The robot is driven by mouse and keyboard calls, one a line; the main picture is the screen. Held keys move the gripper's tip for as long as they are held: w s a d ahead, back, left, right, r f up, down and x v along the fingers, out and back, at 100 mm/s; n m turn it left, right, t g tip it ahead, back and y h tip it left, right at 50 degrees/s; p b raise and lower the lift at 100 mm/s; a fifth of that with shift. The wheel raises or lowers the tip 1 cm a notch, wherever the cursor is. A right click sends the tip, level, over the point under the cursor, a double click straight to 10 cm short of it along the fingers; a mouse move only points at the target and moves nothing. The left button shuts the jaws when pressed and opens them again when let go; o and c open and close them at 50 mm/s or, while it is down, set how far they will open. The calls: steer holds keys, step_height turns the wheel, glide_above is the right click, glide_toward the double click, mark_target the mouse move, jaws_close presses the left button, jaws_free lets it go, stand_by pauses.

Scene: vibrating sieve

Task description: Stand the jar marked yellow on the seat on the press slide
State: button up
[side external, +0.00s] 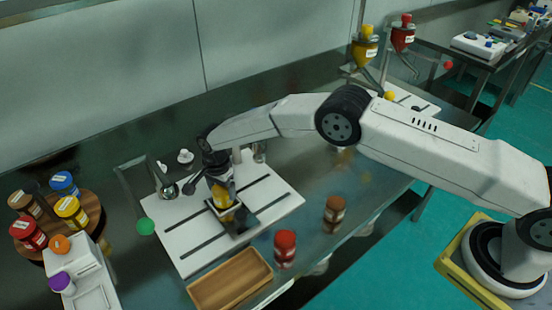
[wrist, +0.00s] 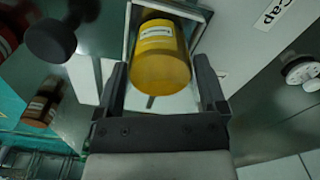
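The yellow jar (side external: 226,197) stands at the seat (side external: 241,221) on the press slide, on the white board. In the wrist view the yellow jar (wrist: 161,60), with a white label, lies inside the pale square rim of the seat (wrist: 199,13). My gripper (side external: 222,182) is down around the jar; its fingers (wrist: 161,75) are on both sides with a narrow gap to each, so it looks open. The jar's underside is hidden, so I cannot tell how fully it rests.
A black-knobbed lever (wrist: 50,40) is close beside my gripper. A wooden tray (side external: 230,282), a red-lidded jar (side external: 285,247) and a brown jar (side external: 334,211) stand nearer the front. Several jars stand on a round wooden stand (side external: 92,208) at left. Funnels (side external: 365,50) stand behind.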

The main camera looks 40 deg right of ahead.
steer(key=shift+r, duration=0.15)
step_height(320, 180, up, 12)
stand_by(1.0)
steer(key=shift+d, duration=0.1)
stand_by(0.4)
steer(key=s+d+r+n+t, duration=0.1)
steer(key=s+d+r+n, duration=0.2)
steer(key=s+d+n, duration=0.3)
steer(key=s+d+r+n+t, duration=0.1)
steer(key=s+d+r+n, duration=0.2)
steer(key=s+d+n, duration=0.4)
steer(key=s+d, duration=0.4)
steer(key=s, duration=0.4)
steer(key=s+d, duration=0.4)
steer(key=s, duration=0.4)
steer(key=shift+s+d+n+t, duration=0.2)
steer(key=shift+d+n+t, duration=0.1)
steer(key=shift+d, duration=0.1)
